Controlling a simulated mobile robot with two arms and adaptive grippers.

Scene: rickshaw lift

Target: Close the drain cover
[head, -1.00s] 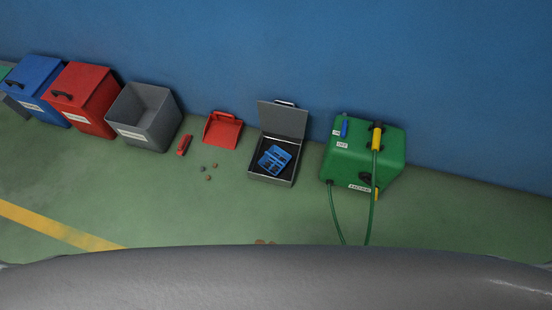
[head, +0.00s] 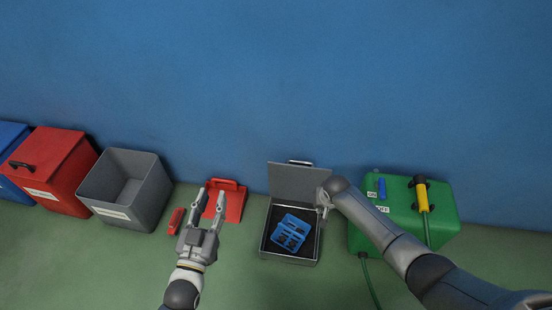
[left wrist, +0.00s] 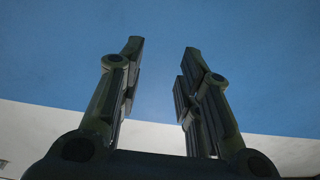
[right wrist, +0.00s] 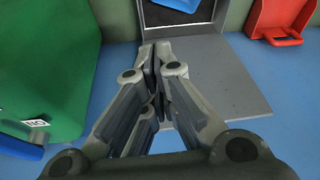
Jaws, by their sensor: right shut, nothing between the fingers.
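A grey open box (head: 291,257) stands on the floor against the blue wall, its hinged lid (head: 298,182) upright at the back. This lid is the only thing I see that could be the drain cover. A blue case (head: 290,234) lies in the box. My right gripper (head: 323,212) is shut and empty at the lid's right edge. In the right wrist view its fingertips (right wrist: 160,50) overlap the lid's edge (right wrist: 215,85); I cannot tell whether they touch. My left gripper (head: 210,196) is open and empty in front of the red dustpan. Its open fingers (left wrist: 160,50) also show in the left wrist view.
A green hose box (head: 400,215) stands close to the right, under my right arm. A red dustpan (head: 236,205) and a red brush (head: 175,221) lie to the left. Beyond them are a grey bin (head: 125,190) and a red bin (head: 50,170).

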